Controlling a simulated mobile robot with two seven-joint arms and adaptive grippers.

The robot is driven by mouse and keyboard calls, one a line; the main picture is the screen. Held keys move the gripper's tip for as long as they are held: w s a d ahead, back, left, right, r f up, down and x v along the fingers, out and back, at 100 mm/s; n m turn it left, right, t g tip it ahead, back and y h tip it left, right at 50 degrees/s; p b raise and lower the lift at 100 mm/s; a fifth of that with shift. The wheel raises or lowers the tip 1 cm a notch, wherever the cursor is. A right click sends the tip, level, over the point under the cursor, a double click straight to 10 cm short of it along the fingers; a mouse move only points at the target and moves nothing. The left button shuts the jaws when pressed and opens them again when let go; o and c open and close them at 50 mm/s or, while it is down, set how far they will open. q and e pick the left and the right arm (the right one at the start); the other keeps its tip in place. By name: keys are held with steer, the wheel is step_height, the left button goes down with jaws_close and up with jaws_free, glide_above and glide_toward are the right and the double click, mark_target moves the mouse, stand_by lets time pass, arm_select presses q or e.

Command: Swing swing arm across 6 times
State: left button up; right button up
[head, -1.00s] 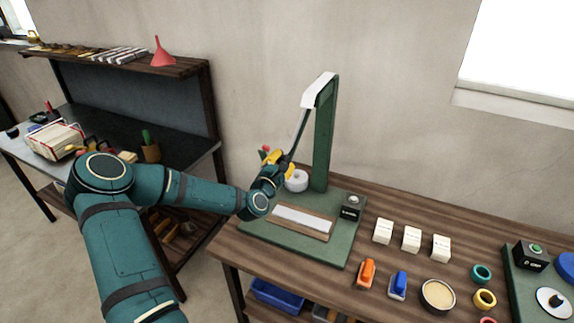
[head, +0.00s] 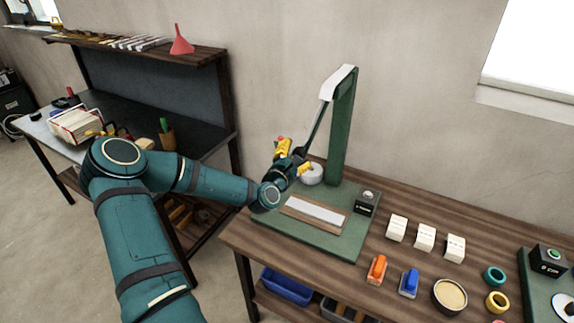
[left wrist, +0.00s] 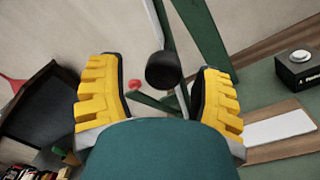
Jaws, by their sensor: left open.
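The swing arm (head: 317,122), a thin dark bar, hangs slanted down to the left from the white top of a green post (head: 342,125) in the head view. My left gripper (head: 293,158), with yellow fingers, is open at the bar's lower end. In the left wrist view, a black cylindrical end (left wrist: 163,70) of the swing arm shows between the spread fingers of my left gripper (left wrist: 160,95), with no clear contact. A red ball (left wrist: 135,84) shows beyond it. My right gripper is not in view.

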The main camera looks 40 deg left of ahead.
arm_select(q)
steer(key=v, duration=1.1)
steer(key=w+d+f+m+g+h+b, duration=0.25)
steer(key=d+f+m+g+h, duration=0.45)
steer(key=d+f+m, duration=0.85)
steer(key=s+d+f+m+g+h+b, duration=0.1)
steer(key=s+d+f+m+g, duration=0.3)
steer(key=d, duration=0.5)
steer(key=s+d+f+m+g+h+b, duration=0.1)
steer(key=s+d+f+m+g+b, duration=0.1)
steer(key=s+d+f+m+g, duration=0.2)
steer(key=s+d+f+m, duration=0.3)
steer(key=s+d+f, duration=0.1)
steer(key=d+f, duration=0.1)
steer(key=shift+s+f+m, duration=0.25)
steer(key=shift+f+m, duration=0.05)
steer(key=shift+m, duration=0.05)
steer(key=shift+s+d+f+m+g+b, duration=0.2)
steer(key=shift+s+m+g+b, duration=0.1)
steer(key=shift+s+m, duration=0.3)
